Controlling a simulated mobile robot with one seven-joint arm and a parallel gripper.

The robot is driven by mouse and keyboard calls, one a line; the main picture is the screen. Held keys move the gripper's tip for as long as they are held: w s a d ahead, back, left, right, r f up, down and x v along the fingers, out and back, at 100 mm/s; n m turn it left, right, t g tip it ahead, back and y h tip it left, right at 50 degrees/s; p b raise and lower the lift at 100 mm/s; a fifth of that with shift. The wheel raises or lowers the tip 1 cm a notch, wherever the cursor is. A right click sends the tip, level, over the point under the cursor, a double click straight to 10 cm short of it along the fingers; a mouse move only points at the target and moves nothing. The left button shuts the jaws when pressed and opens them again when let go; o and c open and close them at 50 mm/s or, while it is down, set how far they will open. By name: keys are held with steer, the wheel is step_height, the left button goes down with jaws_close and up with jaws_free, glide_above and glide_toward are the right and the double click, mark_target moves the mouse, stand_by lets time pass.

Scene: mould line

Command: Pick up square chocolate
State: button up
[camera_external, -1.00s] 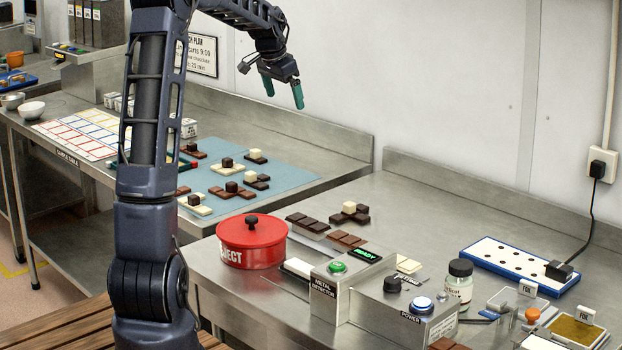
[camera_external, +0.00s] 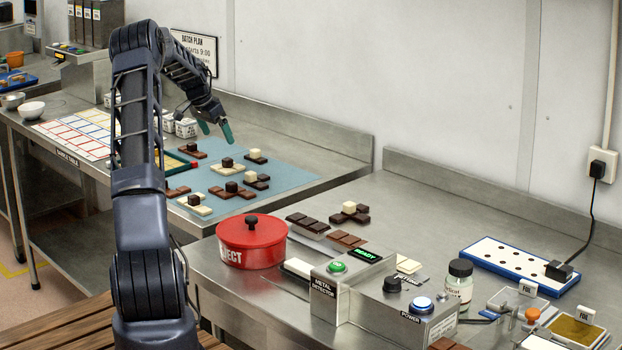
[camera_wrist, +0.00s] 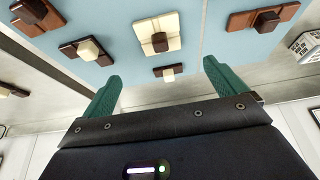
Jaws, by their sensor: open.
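Several square chocolates sit as small cubes on flat chocolate bars on the blue mat (camera_external: 290,178). One dark square chocolate (camera_external: 227,162) tops a white bar (camera_external: 222,170); in the wrist view a dark square (camera_wrist: 159,42) on a white bar lies beyond the fingers. Which one is meant I cannot tell. My gripper (camera_external: 215,133) is open and empty, in the air above the mat's back side. Its green fingers (camera_wrist: 157,84) are apart in the wrist view.
A red lidded pot (camera_external: 252,245) stands on the nearer bench, with a metal detector (camera_external: 345,285) beside it. White labelled tubs (camera_external: 186,128) stand behind the mat. A wall backs the benches.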

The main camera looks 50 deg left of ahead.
glide_above(227, 159)
steer(key=s, duration=0.2)
step_height(227, 159, down, 5)
steer(key=shift+w+r, duration=0.1)
steer(key=shift+r, duration=0.1)
steer(key=shift+a+x, duration=0.2)
steer(key=shift+x, duration=2.65)
steer(key=shift+c, duration=0.5)
steer(key=c, duration=1)
